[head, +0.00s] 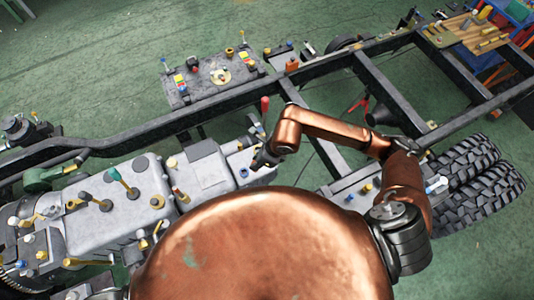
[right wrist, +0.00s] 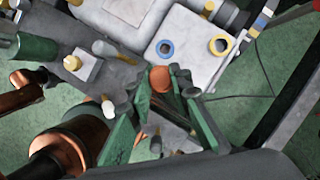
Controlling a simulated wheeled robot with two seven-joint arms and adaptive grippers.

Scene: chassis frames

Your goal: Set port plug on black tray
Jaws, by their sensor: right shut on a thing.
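My right gripper (head: 262,158) is over the right end of the grey engine and gearbox block (head: 205,168) in the head view. In the right wrist view, its green-sided fingers (right wrist: 164,84) are shut on a small part with a round orange-red top (right wrist: 160,78), which looks like the port plug. The fingers hide most of its body. In the head view the gripper hides the held part. I cannot tell for sure which surface is the black tray. A dark grey speckled tray (head: 236,91) with several parts lies beyond the near frame rail. My left gripper is not in view.
Dark chassis rails (head: 235,108) cross the scene. A red-handled upright thing (head: 265,104) stands near my right gripper. Several yellow and blue caps stick up around the block. Tyres (head: 470,180) lie at right, and a wooden board (head: 468,32) with parts is at upper right.

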